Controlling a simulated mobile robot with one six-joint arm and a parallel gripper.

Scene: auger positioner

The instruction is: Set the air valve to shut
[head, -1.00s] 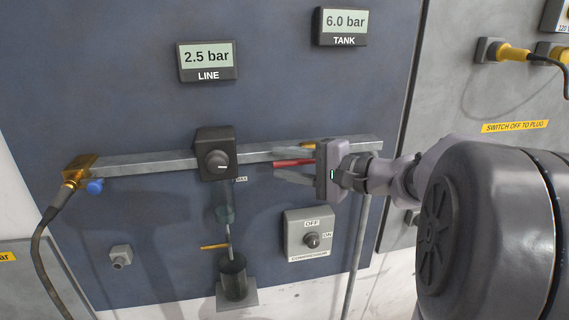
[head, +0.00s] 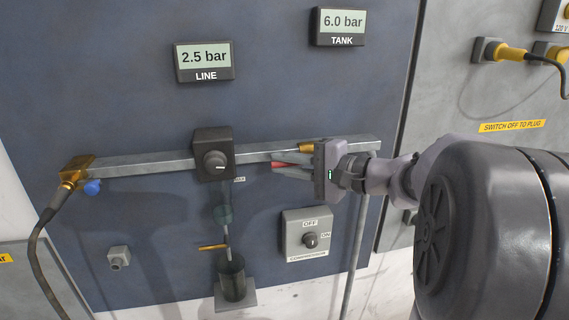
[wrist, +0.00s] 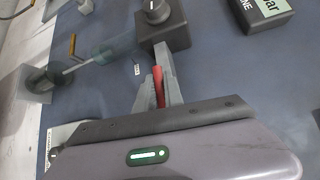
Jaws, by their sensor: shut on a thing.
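The air valve has a brass body (head: 306,147) on the grey pipe, right of the black regulator. Its red lever (head: 282,164) points left, roughly along the pipe and just below it. My gripper (head: 274,163) is shut on the red lever, reaching in from the right. In the wrist view the red lever (wrist: 158,86) shows between my two grey fingers (wrist: 164,76). The gripper body hides part of the lever and the pipe right of it.
The black regulator (head: 213,154) with its knob sits left of my fingers. The LINE display (head: 205,60) reads 2.5 bar and the TANK display (head: 341,26) 6.0 bar. The compressor switch (head: 307,236) is below my gripper. A brass fitting (head: 76,170) ends the pipe at left.

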